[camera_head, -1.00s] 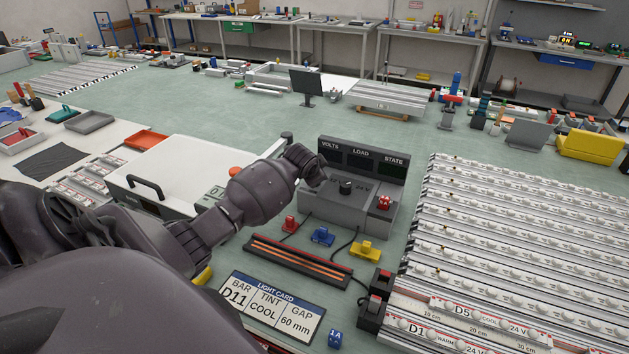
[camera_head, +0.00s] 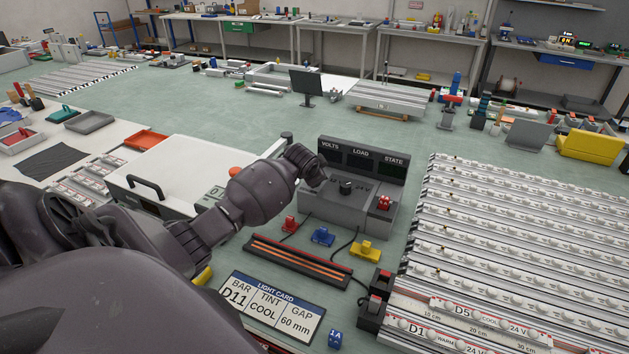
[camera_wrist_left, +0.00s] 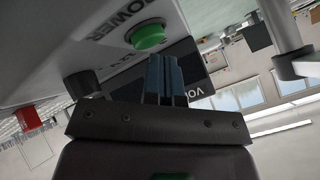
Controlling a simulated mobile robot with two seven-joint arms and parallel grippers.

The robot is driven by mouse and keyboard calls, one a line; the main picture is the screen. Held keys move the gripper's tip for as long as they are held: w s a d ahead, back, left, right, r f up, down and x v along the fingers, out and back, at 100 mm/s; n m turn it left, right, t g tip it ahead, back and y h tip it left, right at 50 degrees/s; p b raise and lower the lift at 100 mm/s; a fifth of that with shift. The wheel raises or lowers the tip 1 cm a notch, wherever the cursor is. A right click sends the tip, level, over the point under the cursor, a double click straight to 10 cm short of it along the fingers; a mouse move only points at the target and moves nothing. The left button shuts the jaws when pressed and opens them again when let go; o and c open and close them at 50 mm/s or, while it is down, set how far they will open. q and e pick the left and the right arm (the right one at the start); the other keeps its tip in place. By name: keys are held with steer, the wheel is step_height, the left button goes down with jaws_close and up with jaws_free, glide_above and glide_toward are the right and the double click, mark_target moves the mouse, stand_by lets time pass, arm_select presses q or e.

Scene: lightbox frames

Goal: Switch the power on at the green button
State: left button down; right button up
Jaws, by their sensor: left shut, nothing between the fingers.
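The green button (camera_wrist_left: 148,36) shows in the left wrist view, beside the word POWER on a grey housing. My left gripper (camera_wrist_left: 165,60) is shut and empty, its blue fingertips just below the button in that picture. A narrow gap shows between them; I cannot tell the depth. In the head view, my left arm reaches to the left side of the grey power supply (camera_head: 340,205) and hides the button and the fingers. The dark display panel (camera_head: 362,158) reads VOLTS, LOAD and STATE, with no lit figures visible. My right gripper is not in view.
A black knob (camera_head: 346,187) and a red part (camera_head: 384,202) sit on the supply. Red, blue (camera_head: 322,237) and yellow (camera_head: 364,251) connectors lie in front with cables. A white box (camera_head: 175,170) stands left, and light bars (camera_head: 500,240) fill the right.

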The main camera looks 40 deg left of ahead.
arm_select(q)
steer(key=shift+f, duration=0.2)
stand_by(0.5)
steer(key=shift+f, duration=0.25)
steer(key=shift+r, duration=0.1)
steer(key=shift+r+p, duration=0.35)
steer(key=shift+p, duration=0.25)
steer(key=shift+r, duration=3)
